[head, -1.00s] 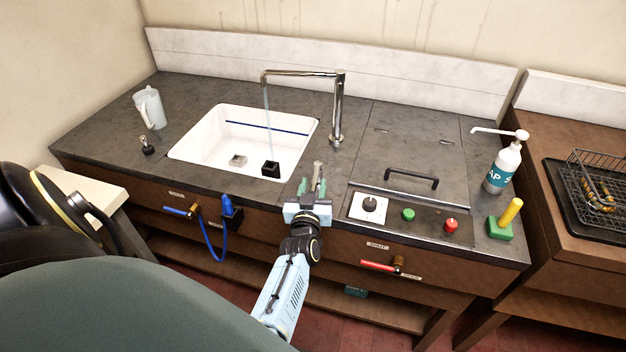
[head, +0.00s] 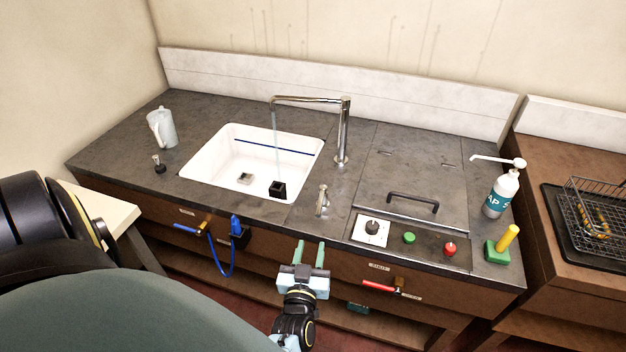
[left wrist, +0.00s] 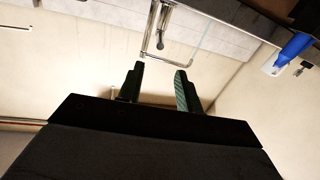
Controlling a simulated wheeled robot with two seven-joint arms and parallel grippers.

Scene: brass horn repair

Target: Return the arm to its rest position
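My left gripper (head: 310,250) is in front of the counter's front edge in the head view, with its two fingers apart and nothing between them. In the left wrist view the fingers (left wrist: 158,75) also stand apart with an empty gap. A small metal tap lever (head: 322,200) stands upright on the counter beyond the fingertips, apart from them. My right gripper is not in view.
The tall faucet (head: 345,130) runs water into the white sink (head: 210,172), where a black block (head: 278,189) lies. The counter's front carries a blue-handled valve (head: 186,229), a blue nozzle (head: 236,226) with hose and a red-handled valve (head: 378,286). A soap bottle (head: 501,192) stands right.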

